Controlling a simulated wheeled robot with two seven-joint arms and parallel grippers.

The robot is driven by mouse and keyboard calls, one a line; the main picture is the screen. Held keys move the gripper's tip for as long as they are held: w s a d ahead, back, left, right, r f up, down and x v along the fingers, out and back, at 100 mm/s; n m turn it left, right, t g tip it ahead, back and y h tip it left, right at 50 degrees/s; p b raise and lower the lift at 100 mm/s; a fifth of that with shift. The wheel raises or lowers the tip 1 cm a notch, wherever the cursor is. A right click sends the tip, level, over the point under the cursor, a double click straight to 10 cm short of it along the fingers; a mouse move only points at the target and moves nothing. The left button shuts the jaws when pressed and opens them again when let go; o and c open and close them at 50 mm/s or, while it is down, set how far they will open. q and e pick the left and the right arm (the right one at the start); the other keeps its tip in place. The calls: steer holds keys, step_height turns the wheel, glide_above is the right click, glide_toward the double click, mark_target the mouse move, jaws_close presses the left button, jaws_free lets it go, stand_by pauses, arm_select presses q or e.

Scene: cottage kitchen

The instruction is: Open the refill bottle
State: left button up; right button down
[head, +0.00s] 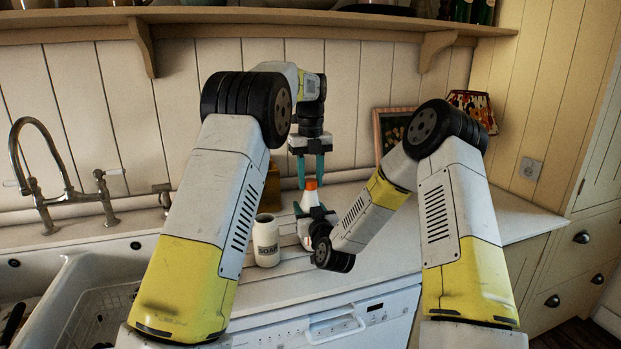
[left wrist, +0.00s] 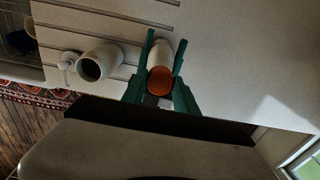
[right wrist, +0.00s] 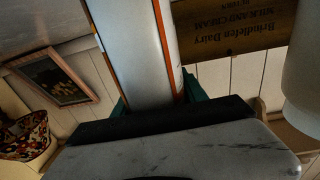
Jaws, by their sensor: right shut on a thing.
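The refill bottle (head: 303,234) is white with an orange cap (head: 311,184) and stands upright on the counter. The cap also shows in the left wrist view (left wrist: 160,81), and the striped body fills the middle of the right wrist view (right wrist: 137,50). My right gripper (head: 314,222) is shut on the bottle's body. My left gripper (head: 311,182) points down over the bottle, open, with its fingertips on either side of the cap and a gap visible. A white soap jar (head: 266,241) stands just left of the bottle, its mouth open in the left wrist view (left wrist: 91,68).
A small white part (left wrist: 68,61) lies beside the jar. A wooden dairy crate (right wrist: 235,28) stands behind. A framed picture (head: 391,130) and a lamp (head: 474,108) are at the back right. The sink (head: 72,275) is at left; the counter's right part is clear.

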arm_select(q)
jaws_close()
steer(key=n, duration=0.6)
steer(key=shift+n, duration=0.4)
steer(key=n, duration=0.6)
steer(key=shift+n, duration=0.3)
steer(key=n, duration=0.4)
steer(key=shift+n, duration=0.3)
steer(key=n, duration=0.4)
steer(key=shift+r+n, duration=0.1)
steer(key=shift+n, duration=0.2)
steer(key=n, duration=0.6)
steer(key=shift+n, duration=0.4)
steer(key=n, duration=0.6)
steer(key=shift+n, duration=0.4)
steer(key=n, duration=1.7)
steer(key=shift+r+n, duration=0.1)
steer(key=shift+n, duration=0.3)
steer(key=shift+w+r, duration=0.1)
